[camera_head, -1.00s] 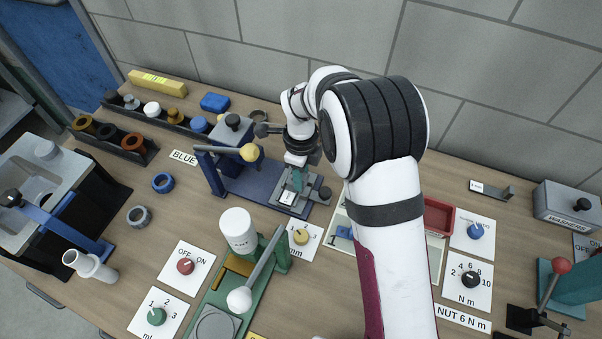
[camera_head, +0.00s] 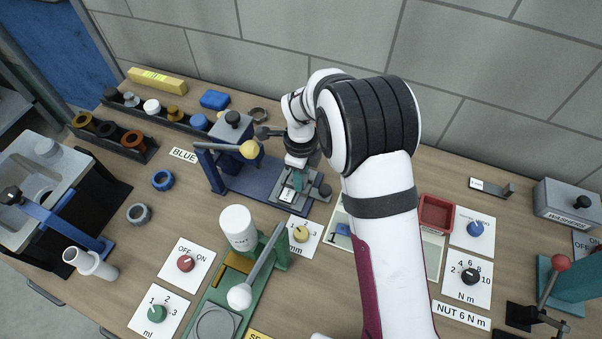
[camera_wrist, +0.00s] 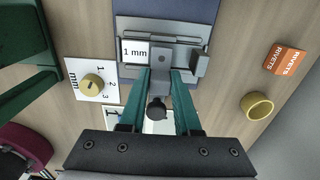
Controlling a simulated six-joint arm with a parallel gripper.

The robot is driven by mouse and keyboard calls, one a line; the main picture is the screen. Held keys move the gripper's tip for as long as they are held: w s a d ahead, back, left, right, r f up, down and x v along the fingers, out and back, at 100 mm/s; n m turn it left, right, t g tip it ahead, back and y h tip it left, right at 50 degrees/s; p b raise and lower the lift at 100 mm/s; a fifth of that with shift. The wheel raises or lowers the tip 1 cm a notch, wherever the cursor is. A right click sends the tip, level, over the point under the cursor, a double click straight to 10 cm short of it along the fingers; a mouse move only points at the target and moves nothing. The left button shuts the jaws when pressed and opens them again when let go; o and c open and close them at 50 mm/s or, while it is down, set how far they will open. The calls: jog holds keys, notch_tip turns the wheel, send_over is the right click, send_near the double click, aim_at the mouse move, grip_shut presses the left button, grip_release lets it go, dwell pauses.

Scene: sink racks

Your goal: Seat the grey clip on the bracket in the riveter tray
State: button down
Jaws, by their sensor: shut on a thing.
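My gripper (camera_wrist: 160,80) is shut, its green fingers on either side of a grey clip (camera_wrist: 162,66) at the tray. The clip's far end shows a small dark hole and overlaps the grey metal in the tray; I cannot tell whether it is seated. The riveter tray (camera_wrist: 190,28) is grey, carries a "1 mm" label and sits on the blue riveter base (camera_wrist: 140,7). In the head view my gripper (camera_head: 297,183) is over the tray (camera_head: 317,206). The bracket cannot be clearly told apart from the tray and clip.
The riveter's lever with a yellow ball (camera_head: 249,149) is left of my gripper. A green press with a white-ball lever (camera_head: 239,297) stands in front. A yellow dial (camera_wrist: 92,82) and a yellow ring (camera_wrist: 257,105) flank the tray area in the wrist view.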

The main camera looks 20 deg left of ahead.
jog(key=c, duration=0.5)
grip_release()
jog(key=shift+c, duration=0.2)
jog(key=shift+r, duration=0.1)
notch_tip(320, 180, up, 16)
jog(key=shift+f, duration=0.2)
jog(key=s+d+r+n+y, duration=0.1)
jog(key=s+d+r+n, duration=0.25)
jog(key=s+d, duration=0.4)
jog(key=s+d+r+n, duration=0.2)
jog(key=s+d+n, duration=0.25)
jog(key=d, duration=0.65)
jog(key=s+d+f+n, duration=0.3)
jog(key=s+d+n, duration=0.1)
jog(key=s, duration=0.7)
jog(key=shift+f+y, duration=0.15)
jog(key=shift+y, duration=0.25)
